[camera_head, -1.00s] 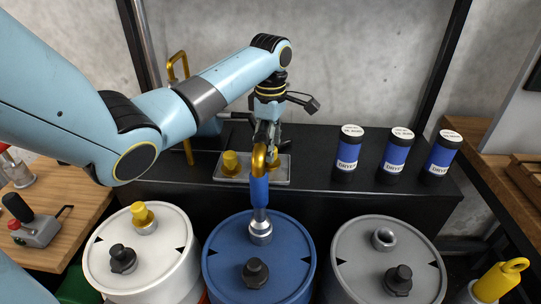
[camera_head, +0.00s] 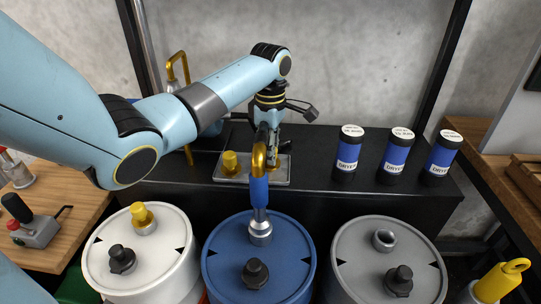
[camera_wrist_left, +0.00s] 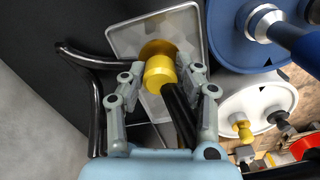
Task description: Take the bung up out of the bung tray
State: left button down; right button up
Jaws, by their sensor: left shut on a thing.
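My left gripper (camera_head: 266,148) is down at the right part of the shallow grey bung tray (camera_head: 225,181) on the black bench. In the left wrist view its fingers close around a yellow bung (camera_wrist_left: 160,73), with the grey tray (camera_wrist_left: 128,40) behind it. In the head view the gripper and a gold ring largely hide this bung, so I cannot tell whether it is clear of the tray. Another yellow bung (camera_head: 231,163) stands in the tray's left part. My right gripper is in neither view.
A blue handle with a gold ring (camera_head: 259,190) stands upright on the blue drum (camera_head: 225,262), in front of the tray. A white drum (camera_head: 180,250) and a grey drum (camera_head: 350,265) flank it. Three blue-black canisters (camera_head: 396,157) stand on the bench to the right.

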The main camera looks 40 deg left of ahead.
pick_arm(q)
notch_tip(320, 180, up, 10)
jog(key=shift+f+p, duration=0.2)
jog(key=shift+p, duration=0.45)
jog(key=shift+r, duration=0.4)
jog(key=shift+r+p, duration=1.3)
jog(key=shift+p, duration=1.5)
